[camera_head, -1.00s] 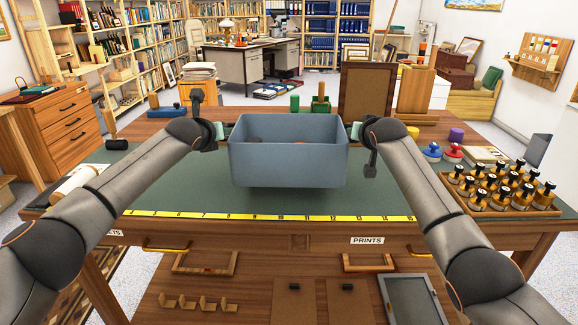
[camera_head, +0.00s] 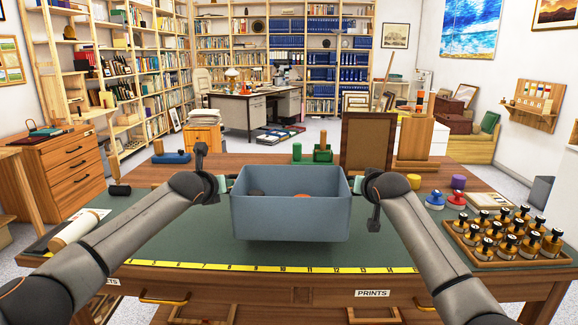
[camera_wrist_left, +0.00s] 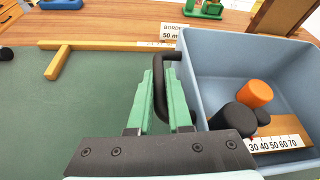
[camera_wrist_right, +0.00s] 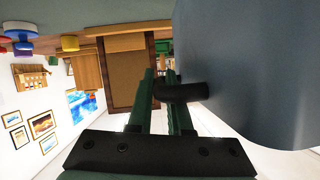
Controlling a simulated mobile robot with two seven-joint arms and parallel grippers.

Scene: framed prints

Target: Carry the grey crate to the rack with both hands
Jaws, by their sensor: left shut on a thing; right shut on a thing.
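The grey crate (camera_head: 290,218) is level in front of me over the green mat, apparently just above it; the gap is hard to judge. A dark round thing (camera_wrist_left: 233,118) and an orange cylinder (camera_wrist_left: 255,94) are inside it, with a wooden piece bearing a number scale (camera_wrist_left: 275,140). My left gripper (camera_head: 227,185) is shut on the crate's dark left handle (camera_wrist_left: 168,57). My right gripper (camera_head: 359,183) is shut on its right handle (camera_wrist_right: 182,91). I cannot tell which furniture is the rack; tall wooden shelves (camera_head: 90,75) stand at the back left.
A yellow ruler (camera_head: 270,267) runs along the table's front edge. A tray of bottles (camera_head: 505,238) is at right, a paper roll (camera_head: 80,231) at left. A brown framed board (camera_head: 366,142) and green blocks (camera_head: 322,152) stand behind the crate. Open floor lies beyond the table.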

